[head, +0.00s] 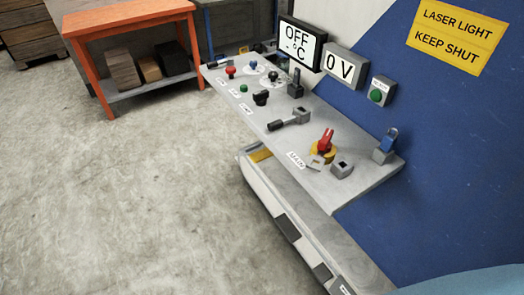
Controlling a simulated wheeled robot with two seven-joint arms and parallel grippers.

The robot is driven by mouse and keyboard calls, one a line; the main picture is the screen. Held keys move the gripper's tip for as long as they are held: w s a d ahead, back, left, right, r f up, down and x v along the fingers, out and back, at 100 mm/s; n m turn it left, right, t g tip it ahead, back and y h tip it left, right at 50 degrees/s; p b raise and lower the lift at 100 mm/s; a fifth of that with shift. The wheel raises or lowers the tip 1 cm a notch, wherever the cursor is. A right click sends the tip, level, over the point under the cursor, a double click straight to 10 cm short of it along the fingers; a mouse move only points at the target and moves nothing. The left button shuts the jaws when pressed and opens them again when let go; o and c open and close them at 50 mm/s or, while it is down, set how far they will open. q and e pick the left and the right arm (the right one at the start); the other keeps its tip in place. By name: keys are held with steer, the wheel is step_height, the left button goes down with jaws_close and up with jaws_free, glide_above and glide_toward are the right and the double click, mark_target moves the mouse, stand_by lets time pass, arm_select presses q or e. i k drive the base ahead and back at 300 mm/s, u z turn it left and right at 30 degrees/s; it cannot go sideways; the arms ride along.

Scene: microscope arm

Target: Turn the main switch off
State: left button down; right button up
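The main switch has a red handle (325,141) on a yellow base (322,156). It sits near the right end of the grey control shelf (278,150). A white label (296,160) that seems to read MAIN lies just left of it on the shelf's front edge. The red handle points up and slightly right in the picture; I cannot read any on or off mark beside it. A small grey part lies against the front of the yellow base. Neither of my grippers shows in the head view.
A black lever (289,120), knobs and buttons sit further left. Screens read OFF (299,43) and 0 V (342,67). An orange bench (128,17) stands back left; the floor in front is clear.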

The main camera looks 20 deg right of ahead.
mark_target(324, 146)
steer(key=u, duration=1.1)
steer(key=i, duration=0.95)
steer(key=z, duration=2.6)
